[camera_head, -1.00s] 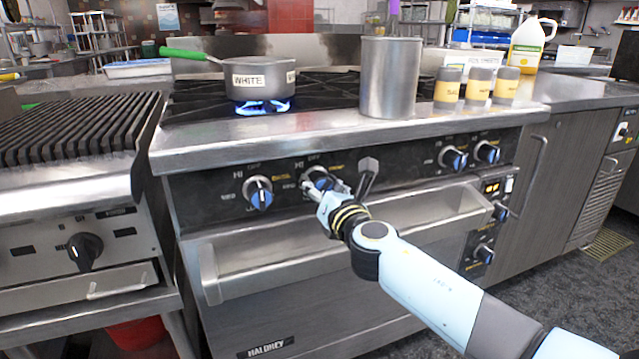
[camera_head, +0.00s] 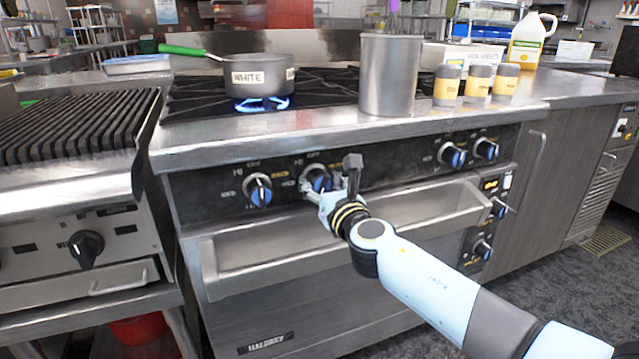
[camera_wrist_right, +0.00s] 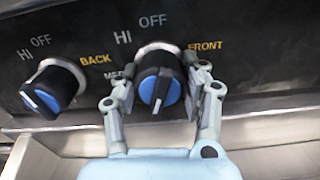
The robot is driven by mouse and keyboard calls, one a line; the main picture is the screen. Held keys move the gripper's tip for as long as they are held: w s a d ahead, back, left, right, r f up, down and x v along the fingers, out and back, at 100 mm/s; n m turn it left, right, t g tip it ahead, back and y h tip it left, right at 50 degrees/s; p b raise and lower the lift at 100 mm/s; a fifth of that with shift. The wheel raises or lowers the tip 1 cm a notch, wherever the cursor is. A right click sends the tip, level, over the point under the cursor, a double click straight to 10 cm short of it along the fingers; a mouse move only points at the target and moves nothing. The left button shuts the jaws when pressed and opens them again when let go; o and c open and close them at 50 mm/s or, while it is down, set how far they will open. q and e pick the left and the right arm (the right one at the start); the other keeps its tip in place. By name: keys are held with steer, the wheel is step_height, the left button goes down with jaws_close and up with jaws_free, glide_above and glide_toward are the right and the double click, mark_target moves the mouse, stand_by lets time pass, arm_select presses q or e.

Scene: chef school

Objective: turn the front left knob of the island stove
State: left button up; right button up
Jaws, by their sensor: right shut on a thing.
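The island stove (camera_head: 230,215) has a dark front panel with a row of blue-and-black knobs. The left pair are a back knob (camera_head: 258,190) and, to its right, the front knob (camera_head: 321,181). In the right wrist view, the front knob (camera_wrist_right: 160,90) sits beside the yellow word FRONT, its white line tilted slightly from vertical. My right gripper (camera_head: 329,175) is shut on this front knob, one finger on each side; it also shows in the right wrist view (camera_wrist_right: 163,82). My left gripper is not in view.
A pot labelled WHITE (camera_head: 262,78) stands over a blue flame. A tall metal container (camera_head: 390,75) and several yellow-labelled shakers (camera_head: 447,85) stand on the stove top. An oven handle bar (camera_head: 350,243) runs below the knobs. A grill (camera_head: 70,125) is at left.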

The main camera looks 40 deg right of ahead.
steer(key=shift+f, duration=0.2)
steer(key=o, duration=1.2)
steer(key=shift+r, duration=0.1)
steer(key=shift+s, duration=0.1)
steer(key=v, duration=1.2)
